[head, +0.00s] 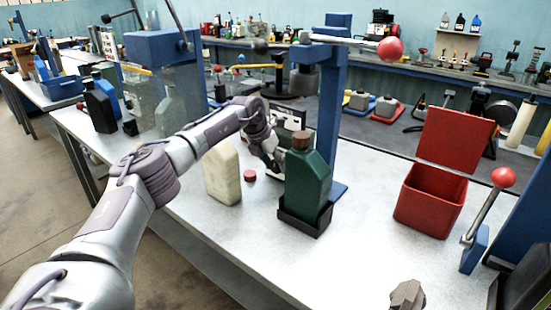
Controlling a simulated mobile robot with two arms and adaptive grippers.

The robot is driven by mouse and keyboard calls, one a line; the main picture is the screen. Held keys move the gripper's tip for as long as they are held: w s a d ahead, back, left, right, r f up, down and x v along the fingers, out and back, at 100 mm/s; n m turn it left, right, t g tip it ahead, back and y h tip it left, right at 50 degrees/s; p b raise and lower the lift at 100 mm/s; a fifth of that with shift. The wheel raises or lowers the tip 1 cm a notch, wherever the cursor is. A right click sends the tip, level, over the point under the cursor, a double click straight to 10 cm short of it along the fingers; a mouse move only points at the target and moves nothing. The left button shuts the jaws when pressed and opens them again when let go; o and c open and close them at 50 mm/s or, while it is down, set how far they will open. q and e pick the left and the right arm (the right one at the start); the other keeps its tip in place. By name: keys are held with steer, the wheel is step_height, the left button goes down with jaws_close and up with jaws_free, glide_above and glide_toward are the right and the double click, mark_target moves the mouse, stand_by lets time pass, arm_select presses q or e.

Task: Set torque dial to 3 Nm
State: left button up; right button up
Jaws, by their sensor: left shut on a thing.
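My left arm reaches in from the lower left. Its gripper (275,160) is beside the blue press post (330,120), behind the green bottle, and is shut. It appears to hold the torque dial, but the dial itself and its setting are hidden by the fingers and the bottle. The green bottle (307,182) with a brown cap stands upright in a black holder (304,219) in front of the post. My right gripper is not in view.
A cream bottle (222,174) stands left of the gripper, with a red cap (249,175) lying beside it. An open red box (428,208) stands on the right. A red-knobbed lever (484,210) is at the right edge. A grey-brown lump (407,295) lies at the front.

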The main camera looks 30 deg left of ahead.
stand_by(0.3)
arm_select(q)
steer(key=o, duration=1.2)
steer(key=shift+c, duration=0.2)
steer(key=v, duration=1.2)
steer(key=shift+a, duration=0.3)
steer(key=shift+f, duration=0.1)
